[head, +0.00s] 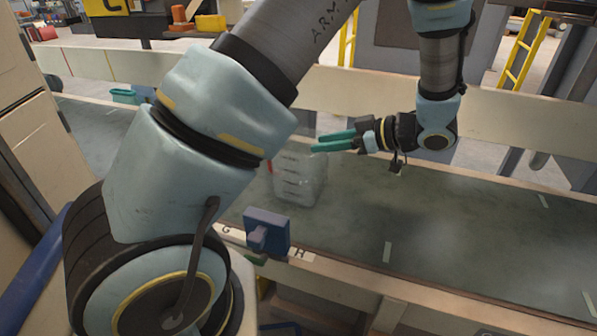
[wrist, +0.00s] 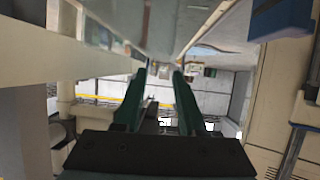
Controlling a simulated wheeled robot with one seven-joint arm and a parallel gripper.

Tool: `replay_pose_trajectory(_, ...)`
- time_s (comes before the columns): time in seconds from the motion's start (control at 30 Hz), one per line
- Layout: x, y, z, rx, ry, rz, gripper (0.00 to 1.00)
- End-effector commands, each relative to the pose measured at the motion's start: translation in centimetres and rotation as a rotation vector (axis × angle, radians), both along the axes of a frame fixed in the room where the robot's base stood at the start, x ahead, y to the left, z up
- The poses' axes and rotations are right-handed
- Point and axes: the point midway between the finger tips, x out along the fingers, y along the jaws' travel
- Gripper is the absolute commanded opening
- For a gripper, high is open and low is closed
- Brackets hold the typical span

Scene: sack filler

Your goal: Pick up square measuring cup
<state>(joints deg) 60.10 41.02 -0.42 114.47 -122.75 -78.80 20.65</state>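A clear, square-sided measuring cup (head: 300,180) with dark markings on its side stands on the grey-green belt in the head view. My gripper (head: 316,143) has two teal fingers that point left, just above and beyond the cup's top in the picture. The fingers are apart, with nothing seen between them; the wrist view also shows this gap (wrist: 159,71). I cannot tell from the head view whether the fingers touch the cup. I cannot clearly make out the cup in the wrist view.
A blue block with a knob (head: 267,231) sits on the belt's front rail (head: 345,281), near labels G and H. A pale rail (head: 520,110) runs along the back. A teal container (head: 124,96) is at the far left. The belt right of the cup is clear.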

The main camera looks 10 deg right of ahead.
Motion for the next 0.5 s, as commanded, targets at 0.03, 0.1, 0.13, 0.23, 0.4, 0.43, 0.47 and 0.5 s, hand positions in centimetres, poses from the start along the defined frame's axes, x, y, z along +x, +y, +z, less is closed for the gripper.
replay_pose_trajectory(0.03,-0.7,0.0,-0.2,0.018,0.005,0.018,0.4)
replay_pose_trajectory(0.1,-1.0,0.4,-0.4,0.03,0.009,0.034,0.4)
replay_pose_trajectory(0.13,-0.9,0.8,-0.6,0.033,0.01,0.038,0.4)
replay_pose_trajectory(0.23,-0.2,2.1,-1.2,0.034,0.012,0.041,0.4)
replay_pose_trajectory(0.4,0.9,3.8,-2.1,0.033,0.01,0.039,0.4)
replay_pose_trajectory(0.43,1.1,4.0,-2.2,0.032,0.011,0.039,0.4)
replay_pose_trajectory(0.47,1.2,4.2,-2.2,0.032,0.01,0.038,0.4)
replay_pose_trajectory(0.5,1.3,4.3,-2.3,0.032,0.01,0.038,0.4)
